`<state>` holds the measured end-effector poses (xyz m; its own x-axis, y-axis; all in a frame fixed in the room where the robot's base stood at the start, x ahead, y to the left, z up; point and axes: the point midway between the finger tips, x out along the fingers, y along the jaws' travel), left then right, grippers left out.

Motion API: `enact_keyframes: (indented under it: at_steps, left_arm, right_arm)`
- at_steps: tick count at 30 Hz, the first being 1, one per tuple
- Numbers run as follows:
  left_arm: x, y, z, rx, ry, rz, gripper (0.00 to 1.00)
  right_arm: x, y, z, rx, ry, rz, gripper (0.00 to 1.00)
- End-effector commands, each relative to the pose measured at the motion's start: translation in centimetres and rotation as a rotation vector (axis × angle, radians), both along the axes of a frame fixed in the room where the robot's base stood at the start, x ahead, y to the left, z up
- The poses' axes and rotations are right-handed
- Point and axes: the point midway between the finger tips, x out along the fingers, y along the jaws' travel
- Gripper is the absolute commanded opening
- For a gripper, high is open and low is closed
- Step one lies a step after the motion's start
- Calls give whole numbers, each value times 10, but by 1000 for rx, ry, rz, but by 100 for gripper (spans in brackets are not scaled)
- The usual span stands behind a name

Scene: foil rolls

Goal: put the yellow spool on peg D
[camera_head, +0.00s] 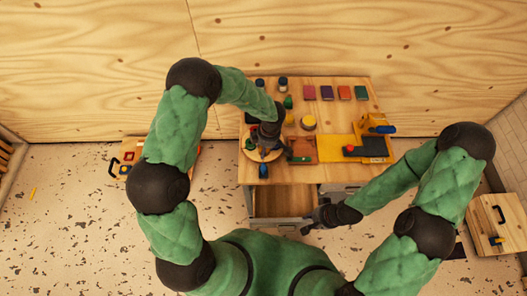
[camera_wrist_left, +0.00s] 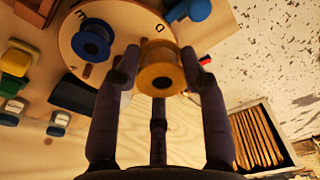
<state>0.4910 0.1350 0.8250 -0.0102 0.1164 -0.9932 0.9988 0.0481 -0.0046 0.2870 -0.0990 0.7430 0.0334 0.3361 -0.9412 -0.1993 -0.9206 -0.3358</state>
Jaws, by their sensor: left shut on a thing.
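The yellow spool (camera_wrist_left: 160,72) is between the fingers of my left gripper (camera_wrist_left: 163,66), which is shut on it. The spool's open end faces the wrist camera. Behind it is a round wooden disc (camera_wrist_left: 112,16) marked with letters; a letter D (camera_wrist_left: 160,28) shows just above the spool. A blue spool (camera_wrist_left: 92,40) sits on the disc to the left. The peg at D is not clearly visible. In the head view the disc (camera_head: 252,155) is largely covered by my left gripper (camera_head: 267,138). My right gripper (camera_head: 318,216) is low, near the table's front; its jaws are unclear.
The wooden table (camera_head: 330,172) has an open drawer (camera_head: 285,203) at its front. Several coloured blocks (camera_head: 327,93) line the back right. A yellow board (camera_head: 337,148) with a red knob lies at the right. In the left wrist view, a slatted crate (camera_wrist_left: 258,138) is lower right.

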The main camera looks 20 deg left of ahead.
Motion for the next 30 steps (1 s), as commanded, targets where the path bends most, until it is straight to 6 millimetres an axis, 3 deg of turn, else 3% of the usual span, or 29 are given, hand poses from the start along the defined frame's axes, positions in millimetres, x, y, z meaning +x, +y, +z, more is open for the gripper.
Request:
enact_keyframes:
  at_steps: [3, 11, 18, 30]
  left_arm:
    - [12, 5, -16, 0, -1, 2, 15]
    - [22, 9, -27, -1, -2, 1, 15]
    - [25, 11, -61, 0, 0, 0, 15]
    - [25, 11, -63, -1, -1, 1, 15]
  right_arm:
    - [0, 0, -8, 0, 0, 0, 26]
    - [0, 0, -11, 0, -1, 0, 26]
    - [0, 0, -29, 0, 0, 0, 26]
    - [0, 0, -27, 0, -1, 0, 26]
